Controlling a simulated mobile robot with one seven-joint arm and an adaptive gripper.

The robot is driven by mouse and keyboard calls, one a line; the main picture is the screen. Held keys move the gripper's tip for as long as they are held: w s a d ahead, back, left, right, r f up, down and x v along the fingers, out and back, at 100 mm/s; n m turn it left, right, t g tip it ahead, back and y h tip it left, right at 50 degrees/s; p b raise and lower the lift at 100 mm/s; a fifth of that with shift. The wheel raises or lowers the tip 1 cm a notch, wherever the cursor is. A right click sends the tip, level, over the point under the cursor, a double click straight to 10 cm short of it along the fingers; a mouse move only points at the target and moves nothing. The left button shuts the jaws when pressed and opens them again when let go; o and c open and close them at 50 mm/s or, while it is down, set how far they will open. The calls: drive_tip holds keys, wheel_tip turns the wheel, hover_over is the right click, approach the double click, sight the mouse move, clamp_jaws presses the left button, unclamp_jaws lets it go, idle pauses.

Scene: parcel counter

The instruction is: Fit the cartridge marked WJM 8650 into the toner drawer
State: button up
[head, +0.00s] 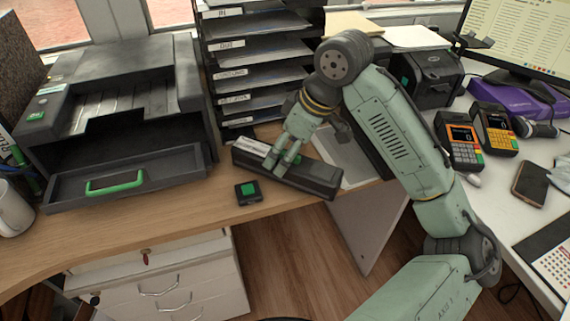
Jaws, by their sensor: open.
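A long dark box-shaped cartridge (317,180) lies on the wooden counter in the head view, right of the printer. It has a pale strip along its top at the left; any marking is too small to read. My gripper (281,168) is over the middle of it, fingers pointing down, open; I cannot tell whether they touch it. The printer's toner drawer (70,194), dark grey with a green handle (114,183), is at the left and stands pulled out.
A small black block with a green top (248,192) lies at the counter edge between drawer and cartridge. A tall tray rack (213,75) stands behind. A white mug (12,212) is at far left. Card terminals (460,142) and a phone (530,183) are at right.

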drive_tip(key=shift+c, duration=0.5)
clamp_jaws()
idle(0.4)
idle(0.4)
